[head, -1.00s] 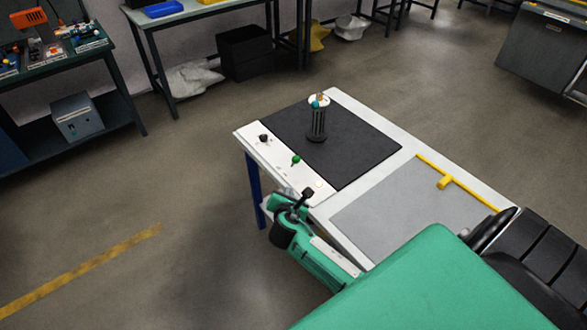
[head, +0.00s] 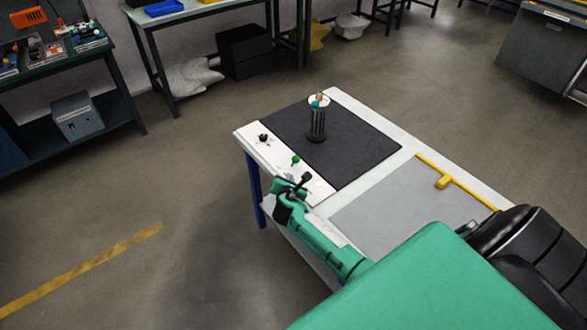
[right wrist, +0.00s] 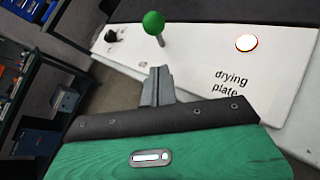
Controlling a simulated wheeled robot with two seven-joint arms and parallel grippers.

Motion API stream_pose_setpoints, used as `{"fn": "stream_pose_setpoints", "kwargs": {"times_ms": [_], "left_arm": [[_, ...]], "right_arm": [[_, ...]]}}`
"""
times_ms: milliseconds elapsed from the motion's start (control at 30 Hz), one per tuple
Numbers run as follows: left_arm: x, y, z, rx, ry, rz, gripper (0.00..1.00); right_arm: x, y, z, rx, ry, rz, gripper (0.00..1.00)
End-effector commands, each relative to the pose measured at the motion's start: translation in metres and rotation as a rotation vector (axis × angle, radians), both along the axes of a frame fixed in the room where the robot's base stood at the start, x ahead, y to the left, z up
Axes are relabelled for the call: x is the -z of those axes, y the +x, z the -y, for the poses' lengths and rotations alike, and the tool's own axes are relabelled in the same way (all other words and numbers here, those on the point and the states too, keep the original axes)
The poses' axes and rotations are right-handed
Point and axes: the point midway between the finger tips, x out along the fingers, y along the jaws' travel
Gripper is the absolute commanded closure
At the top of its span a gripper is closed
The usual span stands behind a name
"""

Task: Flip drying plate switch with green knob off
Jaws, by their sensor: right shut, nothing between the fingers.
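The switch with the green knob (head: 295,160) stands on the white panel of the drying plate (head: 365,160), a black surface on a table. In the right wrist view the green knob (right wrist: 154,23) is a ball on a short metal stem, leaning slightly left at its top. My right gripper (head: 306,178) is shut and empty at the panel's near edge, close to the switch. In the right wrist view its closed fingertips (right wrist: 159,72) point at the stem, with a small visible gap. My left gripper is out of view.
A black knob (right wrist: 112,35) and a round red-rimmed white light (right wrist: 247,43) flank the switch; "drying plate" is printed below the light. A dark tube holder (head: 317,122) stands on the black plate.

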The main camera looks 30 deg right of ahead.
Motion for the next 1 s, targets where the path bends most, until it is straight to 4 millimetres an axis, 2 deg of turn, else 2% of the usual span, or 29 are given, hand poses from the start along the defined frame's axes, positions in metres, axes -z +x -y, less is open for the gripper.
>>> {"fn": "stream_pose_setpoints", "kwargs": {"times_ms": [100, 300, 767, 1000], "left_arm": [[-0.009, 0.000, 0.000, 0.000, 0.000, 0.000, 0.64], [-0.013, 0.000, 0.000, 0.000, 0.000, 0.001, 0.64], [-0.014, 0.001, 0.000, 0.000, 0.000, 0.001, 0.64], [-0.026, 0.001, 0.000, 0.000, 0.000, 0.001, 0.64]], "right_arm": [[-0.007, 0.012, 0.016, 0.002, 0.000, 0.002, 1.00], [-0.011, 0.023, 0.030, 0.001, 0.000, -0.001, 1.00], [-0.011, 0.025, 0.033, 0.000, 0.001, -0.001, 1.00], [-0.017, 0.031, 0.033, 0.001, -0.002, -0.038, 1.00]]}}
